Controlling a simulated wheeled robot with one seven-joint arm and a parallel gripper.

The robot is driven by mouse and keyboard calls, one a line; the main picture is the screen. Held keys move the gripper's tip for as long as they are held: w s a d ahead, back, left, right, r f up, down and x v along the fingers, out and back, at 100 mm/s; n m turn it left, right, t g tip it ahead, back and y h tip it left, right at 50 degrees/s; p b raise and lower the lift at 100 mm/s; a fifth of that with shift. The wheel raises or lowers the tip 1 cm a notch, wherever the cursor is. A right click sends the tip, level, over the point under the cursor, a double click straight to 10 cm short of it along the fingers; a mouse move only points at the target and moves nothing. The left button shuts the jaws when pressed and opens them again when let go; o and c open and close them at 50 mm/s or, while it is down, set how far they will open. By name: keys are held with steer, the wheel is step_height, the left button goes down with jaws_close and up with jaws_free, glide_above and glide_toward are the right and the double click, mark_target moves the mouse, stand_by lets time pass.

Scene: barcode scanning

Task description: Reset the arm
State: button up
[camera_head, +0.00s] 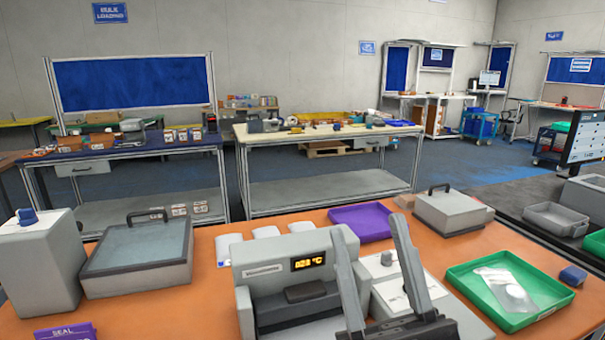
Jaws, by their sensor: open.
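My gripper (369,230) shows at the bottom right of centre in the head view. Its two long grey fingers stand wide apart and point away over the orange table (215,270). Nothing shows between the fingertips, so it is open and empty. In the picture, it overlaps the right side of a grey machine (290,268) with a lit temperature display and part of a white device (380,272) beside it. I cannot tell how high the fingers are above these. The rest of my arm is out of view.
A purple tray (361,222) lies behind the machine. A green tray (478,312) holding a clear pouch (505,291) is on the right. Grey boxes (140,260) stand left, and a handled box (452,213) stands right. Another workbench (330,133) stands beyond.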

steer(key=s+d+f+m+g+h, duration=0.2)
steer(key=s+d+f+m+h, duration=0.15)
steer(key=f, duration=0.35)
steer(key=s+d+f+m+g+h, duration=0.1)
steer(key=s+d+f+m+h, duration=0.15)
steer(key=f+m+h, duration=0.35)
steer(key=s+d+f+m+g+h, duration=0.1)
steer(key=s+d+f+g+h, duration=0.15)
steer(key=f, duration=0.45)
steer(key=s+d+f+g, duration=0.2)
steer(key=s+f, duration=0.4)
steer(key=s, duration=0.4)
steer(key=s+d+f+n+g+p, duration=0.1)
steer(key=s+f+g, duration=0.3)
steer(key=s, duration=0.5)
step_height(320, 180, down, 2)
steer(key=shift+s+d+f, duration=0.2)
steer(key=shift+s+d, duration=0.2)
steer(key=shift+d, duration=0.4)
steer(key=shift+g, duration=0.25)
